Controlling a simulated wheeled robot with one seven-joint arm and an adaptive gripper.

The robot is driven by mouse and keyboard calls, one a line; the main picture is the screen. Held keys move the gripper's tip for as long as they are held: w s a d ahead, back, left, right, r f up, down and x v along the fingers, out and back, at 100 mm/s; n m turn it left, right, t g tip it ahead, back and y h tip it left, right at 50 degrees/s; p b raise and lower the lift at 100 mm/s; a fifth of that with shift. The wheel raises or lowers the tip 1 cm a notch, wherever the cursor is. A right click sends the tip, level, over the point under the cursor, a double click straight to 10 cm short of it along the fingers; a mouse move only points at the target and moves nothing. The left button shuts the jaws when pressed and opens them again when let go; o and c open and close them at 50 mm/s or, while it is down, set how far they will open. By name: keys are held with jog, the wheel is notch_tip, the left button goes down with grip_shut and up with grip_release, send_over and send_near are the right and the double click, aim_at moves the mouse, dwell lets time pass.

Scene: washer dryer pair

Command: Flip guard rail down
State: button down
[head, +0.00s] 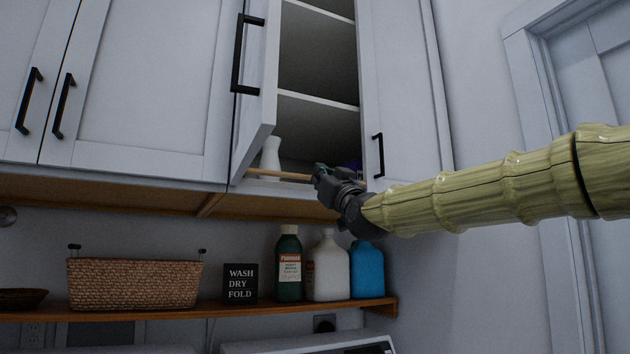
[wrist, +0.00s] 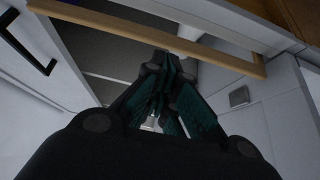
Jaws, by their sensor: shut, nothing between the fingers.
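The guard rail (head: 280,174) is a thin pale wooden bar across the bottom front of the open upper cabinet (head: 315,122). In the wrist view the guard rail (wrist: 130,37) crosses the top of the picture, with a bend at its right end. My gripper (head: 322,172) is at the right part of the rail, at the cabinet opening. In the wrist view my gripper (wrist: 168,62) has its fingers together and empty, their tips close to the rail. I cannot tell whether they touch it. The gripper hides the rail's right end in the head view.
The cabinet door (head: 258,85) stands open on the left. A white bottle (head: 270,155) and a purple item (head: 355,165) stand inside behind the rail. Below, a wooden shelf (head: 225,309) holds a basket (head: 135,284), a sign (head: 240,284) and several bottles.

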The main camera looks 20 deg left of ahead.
jog(key=shift+b+v, duration=1.7)
jog(key=shift+v, duration=1.2)
jog(key=shift+w+d, duration=0.1)
